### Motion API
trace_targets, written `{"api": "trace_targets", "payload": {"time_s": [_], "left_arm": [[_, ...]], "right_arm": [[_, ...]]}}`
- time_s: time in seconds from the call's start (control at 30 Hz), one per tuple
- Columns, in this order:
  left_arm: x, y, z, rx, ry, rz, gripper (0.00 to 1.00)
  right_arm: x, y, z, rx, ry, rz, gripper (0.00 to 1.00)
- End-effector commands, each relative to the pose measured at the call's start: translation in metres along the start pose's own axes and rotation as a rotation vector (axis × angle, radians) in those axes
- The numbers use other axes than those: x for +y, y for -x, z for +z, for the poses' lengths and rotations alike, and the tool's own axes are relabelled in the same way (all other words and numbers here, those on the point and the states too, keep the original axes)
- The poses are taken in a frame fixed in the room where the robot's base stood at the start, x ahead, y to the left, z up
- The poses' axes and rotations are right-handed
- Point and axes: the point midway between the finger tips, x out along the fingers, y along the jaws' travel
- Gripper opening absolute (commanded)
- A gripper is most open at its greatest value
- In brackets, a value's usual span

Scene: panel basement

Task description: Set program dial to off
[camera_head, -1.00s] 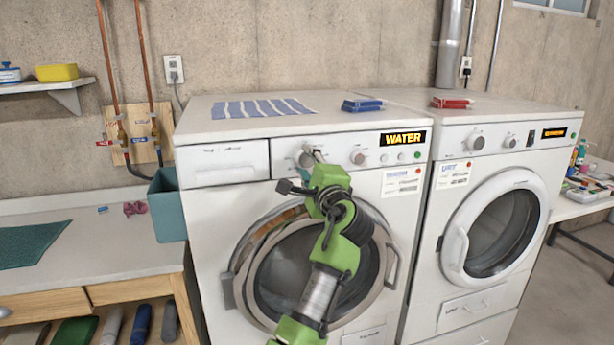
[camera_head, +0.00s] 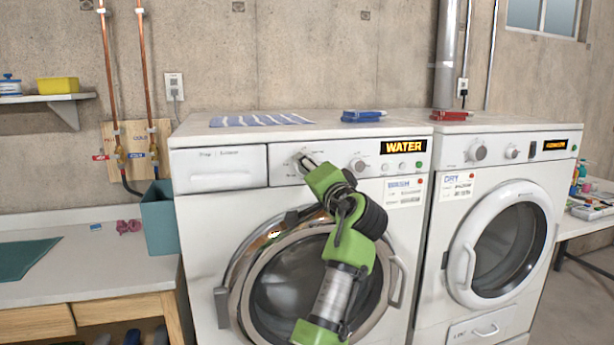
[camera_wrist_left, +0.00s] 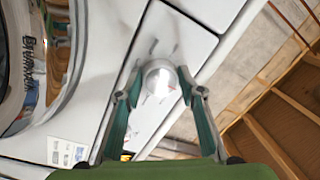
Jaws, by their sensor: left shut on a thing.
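The washer's left round dial (camera_wrist_left: 158,76) sits on the white front panel, right of the drawer front. In the wrist view it is silver-white and lies between the tips of my left gripper (camera_wrist_left: 157,92). The gripper is shut on the dial, one green finger on each side. In the head view the green left gripper (camera_head: 307,163) reaches up to the panel and largely hides the dial. A second knob (camera_head: 357,165) is to its right, clear of the gripper. The dial's pointer and printed markings are too small to read. My right gripper is not in view.
A dryer (camera_head: 440,230) stands close on the right. A teal bin (camera_head: 160,218) and a workbench (camera_head: 100,275) are on the left.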

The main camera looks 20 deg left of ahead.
Motion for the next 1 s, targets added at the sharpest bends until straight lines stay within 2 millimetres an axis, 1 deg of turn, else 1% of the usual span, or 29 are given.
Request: {"api": "trace_targets", "payload": {"time_s": [0.03, 0.23, 0.63, 0.67, 0.7, 1.0], "left_arm": [[-0.0069, 0.0001, -0.0044, 0.011, 0.018, -0.013, 0.14], [-0.0076, 0.0001, -0.0049, 0.009, 0.049, -0.012, 0.14], [-0.0082, 0.0001, -0.0051, 0.009, 0.054, -0.012, 0.14], [-0.0082, 0.0001, -0.0049, 0.009, 0.054, -0.012, 0.43], [-0.0079, 0.0001, -0.0047, 0.008, 0.054, -0.012, 0.53], [-0.0038, 0.0001, -0.0028, 0.003, 0.050, -0.005, 0.53]], "right_arm": [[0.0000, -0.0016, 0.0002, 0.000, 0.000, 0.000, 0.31], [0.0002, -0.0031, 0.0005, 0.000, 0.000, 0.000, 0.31], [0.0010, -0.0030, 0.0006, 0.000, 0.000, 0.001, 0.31], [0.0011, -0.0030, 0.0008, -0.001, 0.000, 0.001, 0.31], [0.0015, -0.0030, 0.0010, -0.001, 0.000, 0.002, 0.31], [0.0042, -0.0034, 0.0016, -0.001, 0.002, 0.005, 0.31]]}}
